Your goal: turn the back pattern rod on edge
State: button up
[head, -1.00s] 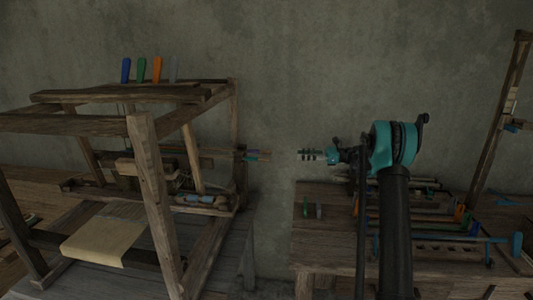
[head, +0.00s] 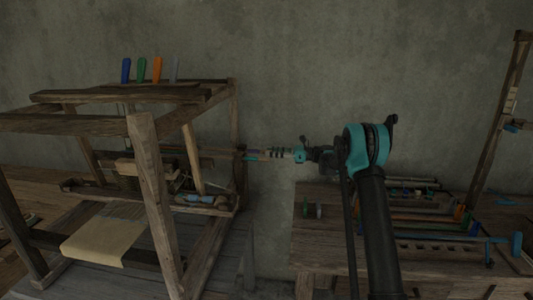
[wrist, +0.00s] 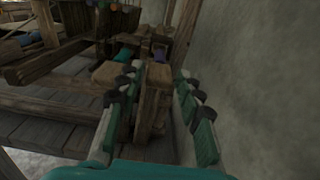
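Two wooden rod ends stick out of the loom's right side. In the wrist view one has a teal band (wrist: 123,55) and the other, nearer the wall, has a purple band (wrist: 160,52). The purple-banded one appears to be the back pattern rod (wrist: 157,76); its wooden end lies between my fingers. My gripper (head: 272,154) is level with the rods at the loom's right side. In the wrist view my gripper (wrist: 157,86) is open, its fingers on either side of that end. Contact cannot be told.
The wooden loom frame (head: 155,190) stands on the left, with coloured tabs (head: 141,69) on top. The grey wall (wrist: 245,90) runs close along my gripper's right side. A workbench (head: 325,248) with several rods and tools stands at the right.

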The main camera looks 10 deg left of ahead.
jog(key=shift+a, duration=1.45)
grip_shut()
jog(key=shift+n, duration=2.3)
grip_release()
jog(key=d, duration=1.2)
jog(key=shift+s, duration=0.25)
